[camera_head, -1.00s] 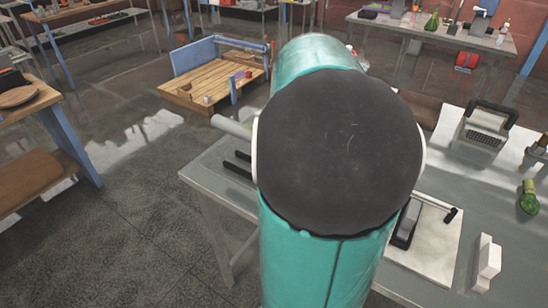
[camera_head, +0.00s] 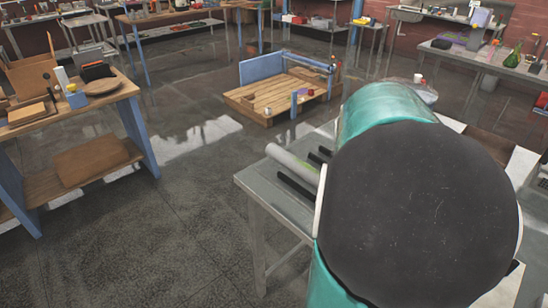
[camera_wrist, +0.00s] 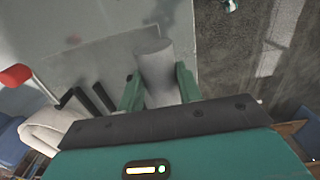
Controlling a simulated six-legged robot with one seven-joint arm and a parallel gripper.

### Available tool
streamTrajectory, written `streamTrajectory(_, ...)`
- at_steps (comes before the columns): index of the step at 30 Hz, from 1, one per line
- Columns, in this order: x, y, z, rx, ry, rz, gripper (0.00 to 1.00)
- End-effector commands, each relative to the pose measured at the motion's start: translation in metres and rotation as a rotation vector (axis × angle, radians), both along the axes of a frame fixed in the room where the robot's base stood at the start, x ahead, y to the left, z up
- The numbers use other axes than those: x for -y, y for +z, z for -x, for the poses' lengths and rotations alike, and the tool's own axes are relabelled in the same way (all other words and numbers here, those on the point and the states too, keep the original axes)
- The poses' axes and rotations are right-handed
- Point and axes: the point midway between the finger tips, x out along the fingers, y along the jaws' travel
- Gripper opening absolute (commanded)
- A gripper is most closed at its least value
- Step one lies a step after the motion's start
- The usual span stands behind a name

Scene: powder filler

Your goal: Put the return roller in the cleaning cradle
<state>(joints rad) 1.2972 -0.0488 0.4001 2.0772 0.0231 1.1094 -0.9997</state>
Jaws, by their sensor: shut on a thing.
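A pale grey roller (camera_wrist: 154,62) sits between the two teal fingers of my gripper (camera_wrist: 158,76), which is shut on it. Its far end sticks out past the fingertips. In the head view the roller (camera_head: 292,163) shows left of my arm, over the edge of a grey table; my gripper is hidden there behind the arm. Two black bars (camera_wrist: 88,97) lie left of the roller in the wrist view. Black bars (camera_head: 296,187) also show beside the roller in the head view. I cannot tell whether they belong to the cleaning cradle. The roller's height above the table is unclear.
The grey table (camera_head: 262,188) lies under the roller, with much of its top hidden by my arm. A wooden platform (camera_head: 285,92) stands on the floor behind. A wooden bench (camera_head: 100,95) with several items stands at left. Open floor lies between.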

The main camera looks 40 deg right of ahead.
Motion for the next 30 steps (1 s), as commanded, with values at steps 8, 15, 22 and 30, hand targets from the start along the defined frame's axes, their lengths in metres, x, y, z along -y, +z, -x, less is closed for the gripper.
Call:
streamTrajectory(8, 0.032, -0.037, -0.027, 0.002, 0.0, -0.003, 0.0)
streamTrajectory(15, 0.046, -0.06, -0.039, 0.001, -0.001, 0.0, 0.0)
streamTrajectory(22, 0.051, -0.079, -0.044, 0.0, 0.0, -0.001, 0.0)
streamTrajectory(30, 0.051, -0.098, -0.044, 0.002, 0.0, 0.003, 0.0)
